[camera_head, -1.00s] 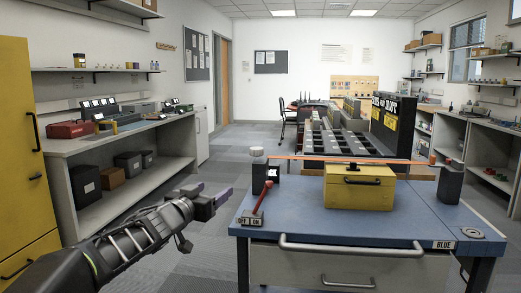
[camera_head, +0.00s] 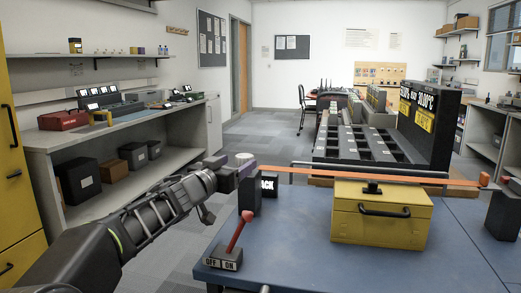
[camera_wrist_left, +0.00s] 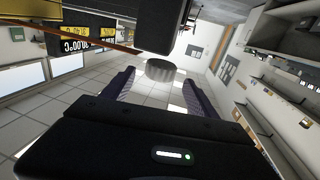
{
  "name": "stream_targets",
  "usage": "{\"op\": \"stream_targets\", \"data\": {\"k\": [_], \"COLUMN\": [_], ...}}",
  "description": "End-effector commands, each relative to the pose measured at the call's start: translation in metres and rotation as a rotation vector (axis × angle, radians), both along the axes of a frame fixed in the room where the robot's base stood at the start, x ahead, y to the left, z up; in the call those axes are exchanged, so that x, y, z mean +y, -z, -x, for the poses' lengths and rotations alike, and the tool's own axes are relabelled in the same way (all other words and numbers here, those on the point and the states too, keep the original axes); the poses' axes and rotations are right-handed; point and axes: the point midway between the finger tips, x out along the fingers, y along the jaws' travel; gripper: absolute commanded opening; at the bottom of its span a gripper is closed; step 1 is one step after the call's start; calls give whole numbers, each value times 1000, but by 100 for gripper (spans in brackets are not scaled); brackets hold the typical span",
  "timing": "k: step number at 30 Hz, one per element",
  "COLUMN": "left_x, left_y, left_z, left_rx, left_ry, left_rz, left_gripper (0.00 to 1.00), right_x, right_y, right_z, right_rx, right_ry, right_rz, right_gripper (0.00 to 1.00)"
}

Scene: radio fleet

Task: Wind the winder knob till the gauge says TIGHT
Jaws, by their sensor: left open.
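The winder knob (camera_head: 245,157), pale grey and round, stands at the table's left end. It shows in the left wrist view (camera_wrist_left: 161,69) with ridged sides, between and a little beyond the fingertips. My left gripper (camera_head: 237,171) is open, its purple-grey fingers close to the knob; I see no clear contact. In the left wrist view the gripper (camera_wrist_left: 159,80) has one finger on each side of the knob's line. The gauge (camera_head: 268,185) is a black block with white letters; only "ACK" shows, the rest hidden behind my gripper. My right gripper is not in view.
An orange strap (camera_head: 320,170) runs from the winder over a yellow toolbox (camera_head: 381,215) to a dark post (camera_head: 502,215). A red lever (camera_head: 239,232) on an OFF/ON base stands at the blue table's (camera_head: 300,240) front left. Free floor lies left of the table.

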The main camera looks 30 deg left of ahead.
Motion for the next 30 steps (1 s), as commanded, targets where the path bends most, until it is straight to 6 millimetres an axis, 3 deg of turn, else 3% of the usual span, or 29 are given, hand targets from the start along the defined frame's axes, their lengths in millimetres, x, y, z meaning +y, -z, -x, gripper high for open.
{"op": "stream_targets", "data": {"k": [17,30], "left_x": [1,10], "left_y": [1,0], "left_z": [-7,-67], "left_rx": [0,1], "left_ry": [1,2], "left_rz": [-1,1], "left_gripper": [68,68], "right_x": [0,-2], "right_y": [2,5], "right_z": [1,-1], "right_rx": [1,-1], "right_ry": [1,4], "right_rz": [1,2], "right_gripper": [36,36]}}
